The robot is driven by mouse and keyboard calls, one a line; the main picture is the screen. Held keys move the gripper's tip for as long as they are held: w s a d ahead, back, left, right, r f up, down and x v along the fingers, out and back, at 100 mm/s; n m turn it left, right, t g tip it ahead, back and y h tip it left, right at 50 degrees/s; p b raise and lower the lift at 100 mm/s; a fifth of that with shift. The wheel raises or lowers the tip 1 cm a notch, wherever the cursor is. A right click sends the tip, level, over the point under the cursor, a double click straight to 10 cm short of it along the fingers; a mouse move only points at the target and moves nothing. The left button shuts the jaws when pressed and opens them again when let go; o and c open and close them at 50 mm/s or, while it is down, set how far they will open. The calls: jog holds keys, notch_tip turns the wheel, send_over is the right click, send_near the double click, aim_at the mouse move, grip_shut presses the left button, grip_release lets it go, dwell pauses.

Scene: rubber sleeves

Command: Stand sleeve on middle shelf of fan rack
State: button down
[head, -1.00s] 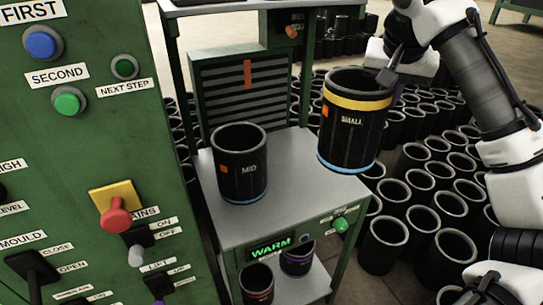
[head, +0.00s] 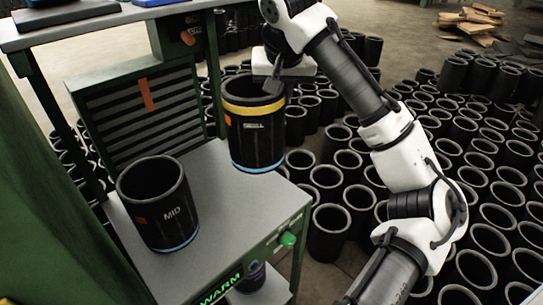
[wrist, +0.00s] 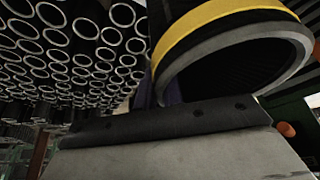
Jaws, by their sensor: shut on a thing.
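The held sleeve (head: 254,140) is a black rubber cylinder with a yellow band near its top, a blue line at its base and a label that seems to read SMALL. My gripper (head: 275,84) is shut on its upper right rim and holds it upright, seemingly above the right part of the middle shelf. The wrist view shows its yellow band and open mouth (wrist: 240,55) close up. The fan rack's grey middle shelf (head: 215,195) carries a second black sleeve marked MID (head: 160,205), standing upright at the left. The shelf under the held sleeve is partly hidden.
The rack's top shelf (head: 70,22) overhangs the back left, above a slatted fan panel (head: 150,105). A green knob (head: 288,239) juts from the shelf's front edge. A lower shelf holds another sleeve (head: 250,277). Many black sleeves (head: 480,190) crowd the floor at right.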

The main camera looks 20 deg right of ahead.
aim_at(281, 154)
notch_tip(281, 154, down, 16)
jog(key=shift+r+p, duration=0.1)
jog(key=shift+p, duration=0.2)
jog(key=c, duration=1.7)
grip_release()
jog(key=shift+o, duration=0.9)
jog(key=v, duration=1.2)
jog(key=shift+a, duration=0.1)
